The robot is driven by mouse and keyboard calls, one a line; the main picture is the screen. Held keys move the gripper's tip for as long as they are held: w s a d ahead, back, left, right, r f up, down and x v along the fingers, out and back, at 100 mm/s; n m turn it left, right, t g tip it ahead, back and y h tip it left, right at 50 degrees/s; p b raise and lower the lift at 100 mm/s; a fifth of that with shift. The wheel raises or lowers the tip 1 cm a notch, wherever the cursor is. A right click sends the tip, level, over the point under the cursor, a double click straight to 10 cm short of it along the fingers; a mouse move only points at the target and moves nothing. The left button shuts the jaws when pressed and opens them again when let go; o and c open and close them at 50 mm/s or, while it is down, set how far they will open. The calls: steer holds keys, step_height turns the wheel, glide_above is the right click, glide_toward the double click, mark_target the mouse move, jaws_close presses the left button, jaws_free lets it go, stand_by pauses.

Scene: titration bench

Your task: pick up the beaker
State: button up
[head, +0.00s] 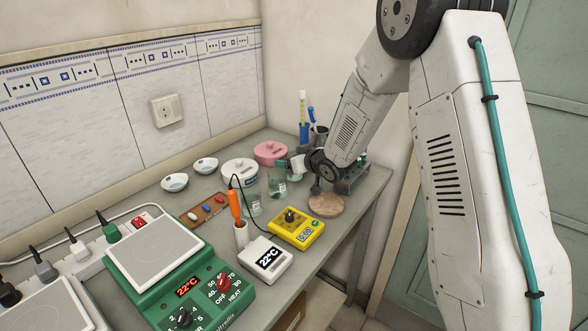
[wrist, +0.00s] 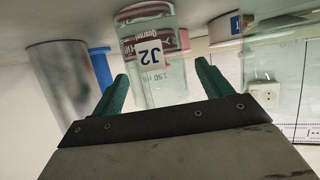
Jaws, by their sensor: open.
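A clear glass beaker (wrist: 150,60) marked "J2" stands ahead of my gripper (wrist: 163,72) in the wrist view. It shows between the two green fingers, which are apart and hold nothing; I cannot tell how far in it is. In the head view, a clear beaker (head: 277,184) stands on the bench just left of and below my gripper (head: 292,166). A second clear glass vessel (head: 251,204) stands nearer the camera. A large clear glass (wrist: 270,72) also shows at the right of the wrist view. The wrist partly hides the fingers in the head view.
A white lidded tub (head: 240,173) and a pink lidded tub (head: 270,152) stand behind the beakers. A yellow meter (head: 297,229), a round wooden disc (head: 326,205) and a thermometer box (head: 265,258) lie in front. A grey cylinder (wrist: 60,80) stands left in the wrist view.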

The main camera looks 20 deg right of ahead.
steer(key=c, duration=1.1)
steer(key=shift+c, duration=0.2)
steer(key=shift+r, duration=0.2)
